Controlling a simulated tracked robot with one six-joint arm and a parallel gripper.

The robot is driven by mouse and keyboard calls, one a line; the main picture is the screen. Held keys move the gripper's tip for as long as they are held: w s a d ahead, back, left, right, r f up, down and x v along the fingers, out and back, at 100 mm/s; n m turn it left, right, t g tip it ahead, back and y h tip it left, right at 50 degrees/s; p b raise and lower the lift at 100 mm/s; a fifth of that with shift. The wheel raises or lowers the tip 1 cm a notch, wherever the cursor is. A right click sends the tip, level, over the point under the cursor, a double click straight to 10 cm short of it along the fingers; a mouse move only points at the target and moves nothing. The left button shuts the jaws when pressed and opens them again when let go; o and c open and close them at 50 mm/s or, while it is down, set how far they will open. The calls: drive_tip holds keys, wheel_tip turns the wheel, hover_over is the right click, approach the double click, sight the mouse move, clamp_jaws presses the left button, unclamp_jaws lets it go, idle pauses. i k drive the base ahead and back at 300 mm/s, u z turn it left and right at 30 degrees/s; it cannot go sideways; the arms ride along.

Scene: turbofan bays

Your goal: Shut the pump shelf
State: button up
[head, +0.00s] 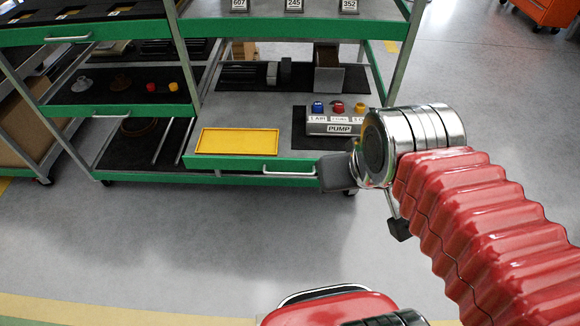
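The pump shelf (228,178) is a grey tray with a green front edge, in the lower part of the rack in the head view. It stands pulled out towards me, past the rack's posts. Its silver bar handle (284,174) is on the front edge, right of the middle. A grey unit labelled PUMP (338,128), with blue, red and yellow caps, sits on it at the right. My gripper (369,200) is at the shelf's front right corner. Its two dark fingers look spread apart, with nothing seen between them. The left finger overlaps the handle's right end; contact cannot be told.
A yellow tray (237,142) lies on the shelf at the left. A second rack (118,110) with shelves of parts stands to the left. An orange cabinet (552,10) is at the far right. The grey floor (180,240) in front is clear, with a yellow line nearest me.

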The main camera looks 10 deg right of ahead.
sight(252, 117)
drive_tip(key=i, duration=0.85)
drive_tip(key=u, duration=0.05)
